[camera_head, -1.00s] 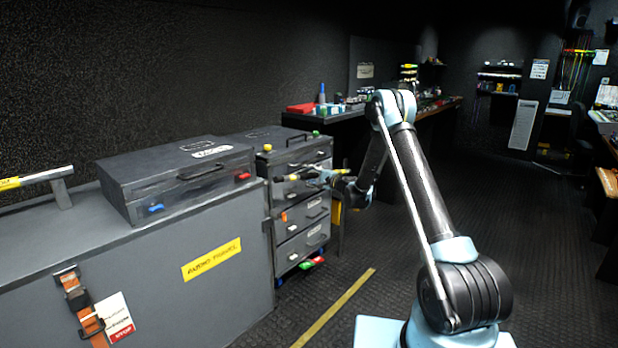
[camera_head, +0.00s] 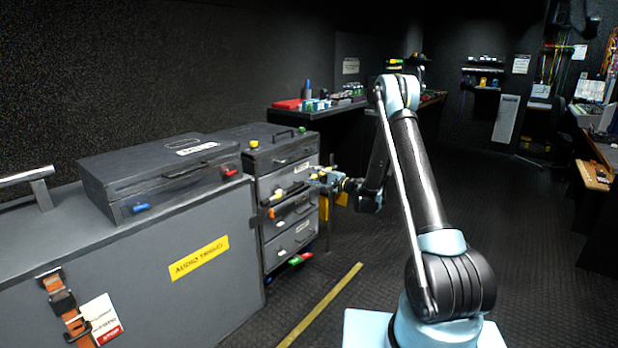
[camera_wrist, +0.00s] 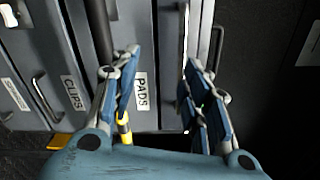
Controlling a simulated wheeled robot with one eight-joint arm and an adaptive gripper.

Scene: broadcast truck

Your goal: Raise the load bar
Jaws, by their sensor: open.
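A dark bar with a yellow-and-black end (camera_wrist: 124,128) crosses the drawer front in the wrist view, partly hidden behind the left finger; I cannot tell for sure that it is the load bar. My gripper (camera_wrist: 160,65) is open, with nothing visibly clamped between its fingers. The fingertips stand either side of the drawer labelled PADS (camera_wrist: 141,90) and a thin silver edge or bar (camera_wrist: 185,40). In the head view my gripper (camera_head: 322,180) is small, at the right side of the grey drawer cabinet (camera_head: 292,235), and partly blends with its front.
A long grey case (camera_head: 150,300) with a yellow label stands at the left. A dark toolbox (camera_head: 165,180) and a silver raised bar (camera_head: 25,177) are on its top.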

